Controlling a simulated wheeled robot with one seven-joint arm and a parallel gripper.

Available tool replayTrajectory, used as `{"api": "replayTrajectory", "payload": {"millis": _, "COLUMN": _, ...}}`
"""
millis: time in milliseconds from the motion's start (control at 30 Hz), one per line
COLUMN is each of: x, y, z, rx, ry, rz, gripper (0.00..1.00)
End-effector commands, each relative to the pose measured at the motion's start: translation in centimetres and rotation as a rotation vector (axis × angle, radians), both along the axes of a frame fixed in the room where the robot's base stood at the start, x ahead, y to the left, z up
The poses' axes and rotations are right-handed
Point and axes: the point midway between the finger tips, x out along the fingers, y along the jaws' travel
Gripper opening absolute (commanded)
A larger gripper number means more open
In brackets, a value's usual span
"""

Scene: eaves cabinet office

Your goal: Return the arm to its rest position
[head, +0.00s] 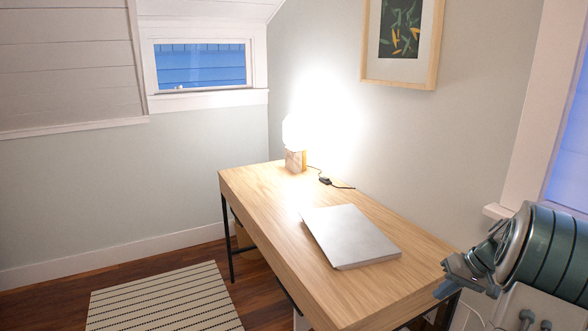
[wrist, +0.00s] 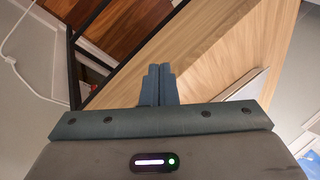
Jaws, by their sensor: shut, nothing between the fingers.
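My gripper (head: 440,278) is at the lower right of the head view, by the near right end of the wooden desk (head: 270,205). In the wrist view my gripper (wrist: 159,70) has its two fingers together, with nothing between them. Desk wood (wrist: 225,45) lies beyond the fingertips there. My arm comes in from the right edge of the head view. A closed silver laptop (head: 350,237) lies on the desk, apart from my gripper; its edge shows at the right of the wrist view (wrist: 243,88).
A lit lamp (head: 295,140) with its cord and small switch (head: 325,180) stands at the desk's far end. A striped rug (head: 160,300) lies on the floor at left. White cable (wrist: 10,45) runs near the desk's black leg. The right wall is close to my arm.

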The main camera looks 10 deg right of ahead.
Motion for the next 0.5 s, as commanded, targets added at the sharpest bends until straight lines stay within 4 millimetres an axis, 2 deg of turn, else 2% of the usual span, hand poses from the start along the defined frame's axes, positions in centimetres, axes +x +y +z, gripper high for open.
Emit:
{"api": "replayTrajectory", "payload": {"millis": 33, "x": 0.5, "y": 2.3, "z": 2.4, "rx": -0.022, "ry": 0.02, "rz": 0.024, "gripper": 0.0}}
{"api": "replayTrajectory", "payload": {"millis": 233, "x": 0.7, "y": 11.9, "z": 8.8, "rx": -0.128, "ry": 0.108, "rz": 0.092, "gripper": 0.0}}
{"api": "replayTrajectory", "payload": {"millis": 367, "x": -0.7, "y": 17.7, "z": 12.4, "rx": -0.203, "ry": 0.141, "rz": 0.124, "gripper": 0.0}}
{"api": "replayTrajectory", "payload": {"millis": 500, "x": -3.2, "y": 23.2, "z": 15.9, "rx": -0.282, "ry": 0.15, "rz": 0.155, "gripper": 0.0}}
